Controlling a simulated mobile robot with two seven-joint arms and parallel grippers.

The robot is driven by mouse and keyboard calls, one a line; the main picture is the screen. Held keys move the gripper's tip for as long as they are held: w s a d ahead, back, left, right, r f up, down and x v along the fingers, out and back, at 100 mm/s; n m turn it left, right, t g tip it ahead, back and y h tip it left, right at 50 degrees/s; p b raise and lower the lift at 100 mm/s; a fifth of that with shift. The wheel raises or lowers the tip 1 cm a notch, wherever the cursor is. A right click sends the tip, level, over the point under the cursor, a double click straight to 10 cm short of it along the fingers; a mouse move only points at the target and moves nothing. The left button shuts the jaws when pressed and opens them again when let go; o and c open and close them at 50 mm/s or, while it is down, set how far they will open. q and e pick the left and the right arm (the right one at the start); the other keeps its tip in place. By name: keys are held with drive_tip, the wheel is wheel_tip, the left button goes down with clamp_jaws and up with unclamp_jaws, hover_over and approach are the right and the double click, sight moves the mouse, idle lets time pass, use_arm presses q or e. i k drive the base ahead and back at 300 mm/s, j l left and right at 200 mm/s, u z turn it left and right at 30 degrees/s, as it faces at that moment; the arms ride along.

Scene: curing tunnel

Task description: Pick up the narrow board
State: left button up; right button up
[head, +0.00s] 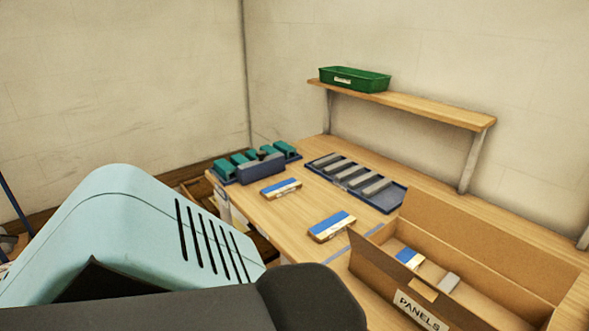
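Two boards with blue tops and pale wooden edges lie flat and apart on the wooden table. One board (281,188) is farther back, by the rack. The other board (332,226) is nearer, left of the cardboard box. A third blue-topped piece (410,258) shows partly inside the box. The farther board looks a little smaller, but I cannot tell for sure which is the narrow one. Neither table board is touched by a gripper. A dark grey link of my arm crosses the bottom of the view. Neither of my grippers is in view.
An open cardboard box (367,266) marked PANELS stands at front right, with a grey block (448,283) inside. A dark tray (391,206) holds several grey bars. A rack with teal blocks (226,169) stands at the back left. A green bin (354,79) sits on a raised shelf (425,106).

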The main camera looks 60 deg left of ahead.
sight(272, 193)
drive_tip(key=i+u, duration=0.25)
drive_tip(key=u, duration=1.5)
